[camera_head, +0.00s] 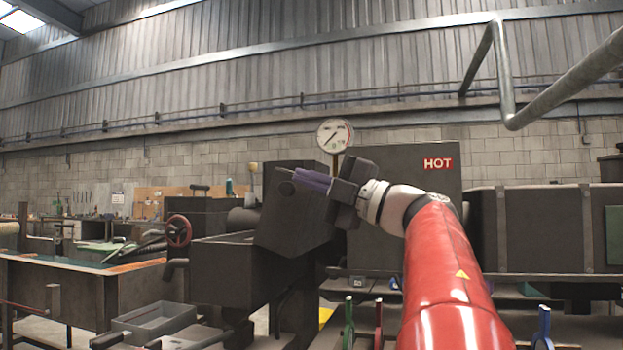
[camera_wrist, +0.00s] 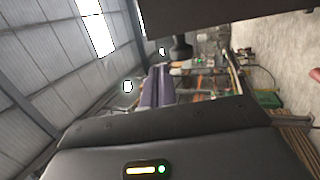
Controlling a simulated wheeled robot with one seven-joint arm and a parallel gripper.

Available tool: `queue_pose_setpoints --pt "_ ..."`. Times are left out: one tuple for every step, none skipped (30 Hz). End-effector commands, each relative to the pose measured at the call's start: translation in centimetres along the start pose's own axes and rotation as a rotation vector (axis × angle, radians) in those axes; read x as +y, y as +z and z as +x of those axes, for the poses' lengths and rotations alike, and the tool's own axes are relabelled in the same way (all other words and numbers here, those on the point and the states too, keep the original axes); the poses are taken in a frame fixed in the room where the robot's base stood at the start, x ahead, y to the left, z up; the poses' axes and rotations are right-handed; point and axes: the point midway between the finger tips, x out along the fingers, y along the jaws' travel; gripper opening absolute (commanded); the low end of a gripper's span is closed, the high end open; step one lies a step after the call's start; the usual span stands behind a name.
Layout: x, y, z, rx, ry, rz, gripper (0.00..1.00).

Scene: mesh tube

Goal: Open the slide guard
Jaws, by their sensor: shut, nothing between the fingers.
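A dark tilted panel (camera_head: 295,225), which looks like the slide guard, stands in the middle of the head view, with a round dark knob (camera_head: 287,188) near its upper left. In the wrist view a dark flat body (camera_wrist: 225,14) fills the top, and a dark knob (camera_wrist: 181,48) sticks out below it. My gripper (camera_head: 296,176) reaches left across the upper part of the panel, close to the knob. Its purple fingers (camera_wrist: 158,72) are together and empty. Contact with the knob or panel cannot be told. My gripper hides part of the panel's upper right.
A dark cabinet with a red HOT sign (camera_head: 438,163) stands behind my arm. A round gauge (camera_head: 335,135) rises above the panel. A trough (camera_head: 222,262) and a red handwheel (camera_head: 178,231) are to the left. Green, red and blue levers stand at the lower front.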

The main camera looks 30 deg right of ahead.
Motion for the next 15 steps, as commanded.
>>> queue_pose_setpoints --pt "0.2 0.1 -0.8 -0.005 0.0 -0.002 0.0" --pt "0.3 0.1 -1.2 -0.005 0.0 -0.002 0.0" --pt "0.4 0.1 -1.8 -0.004 0.0 -0.001 0.0" --pt "0.5 0.1 -2.1 -0.004 0.0 -0.001 0.0" --pt "0.6 0.1 -2.6 -0.006 0.001 -0.002 0.0" --pt "0.8 0.1 -3.2 -0.005 0.001 -0.002 0.0" --pt "0.9 0.1 -3.7 -0.006 0.001 -0.002 0.0" --pt "1.1 0.1 -4.1 -0.005 0.001 -0.003 0.0" --pt "1.2 0.1 -4.8 -0.006 0.001 -0.003 0.0" --pt "1.4 0.1 -5.3 -0.007 0.0 -0.002 0.0" --pt "1.5 0.1 -5.7 -0.006 0.0 -0.002 0.0" --pt "1.6 0.1 -6.4 -0.007 0.0 -0.002 0.0" --pt "1.8 0.0 -6.8 -0.005 0.0 -0.002 0.0" --pt "1.9 0.1 -7.3 -0.006 0.001 -0.002 0.0" --pt "2.0 0.1 -7.8 -0.005 0.001 -0.002 0.0"
